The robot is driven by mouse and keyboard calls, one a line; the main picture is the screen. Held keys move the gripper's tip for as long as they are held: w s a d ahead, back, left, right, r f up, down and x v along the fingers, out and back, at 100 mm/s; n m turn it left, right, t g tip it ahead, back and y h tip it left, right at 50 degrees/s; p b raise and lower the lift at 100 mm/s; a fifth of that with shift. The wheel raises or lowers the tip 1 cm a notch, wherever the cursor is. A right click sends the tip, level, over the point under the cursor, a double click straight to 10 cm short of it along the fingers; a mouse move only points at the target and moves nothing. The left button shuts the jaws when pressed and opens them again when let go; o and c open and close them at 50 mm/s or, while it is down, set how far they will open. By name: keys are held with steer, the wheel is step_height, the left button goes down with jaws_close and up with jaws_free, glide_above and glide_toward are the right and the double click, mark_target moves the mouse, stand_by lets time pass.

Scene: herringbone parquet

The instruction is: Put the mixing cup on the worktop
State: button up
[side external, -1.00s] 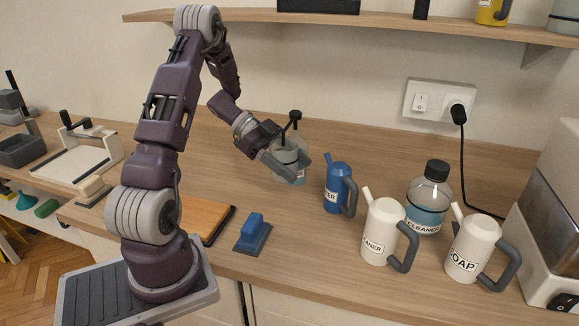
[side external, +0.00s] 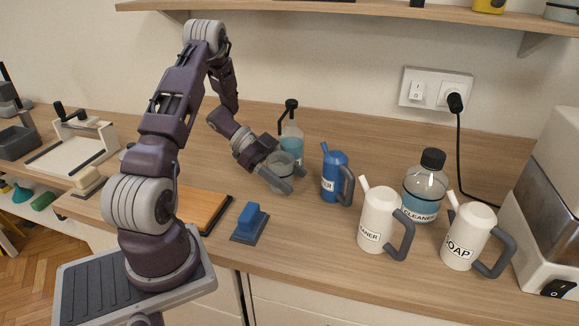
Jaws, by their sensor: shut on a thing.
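The mixing cup (side external: 281,160) looks like a clear, greyish see-through cup. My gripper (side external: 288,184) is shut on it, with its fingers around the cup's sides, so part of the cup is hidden. The cup appears upright. It is low over the wooden worktop (side external: 305,225), left of the blue jug. I cannot tell whether its base touches the wood.
A pump bottle (side external: 292,142) stands close behind the cup. A blue jug (side external: 334,176), white jugs (side external: 378,220) (side external: 468,237) and a cleaner bottle (side external: 424,187) stand to the right. A blue-handled tool (side external: 250,222) and an orange board (side external: 202,208) lie in front-left.

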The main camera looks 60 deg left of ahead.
mark_target(268, 164)
steer(key=shift+f, duration=0.45)
steer(key=shift+f, duration=0.25)
steer(key=o, duration=1.4)
steer(key=shift+o, duration=0.2)
steer(key=v, duration=0.7)
steer(key=shift+s, duration=0.1)
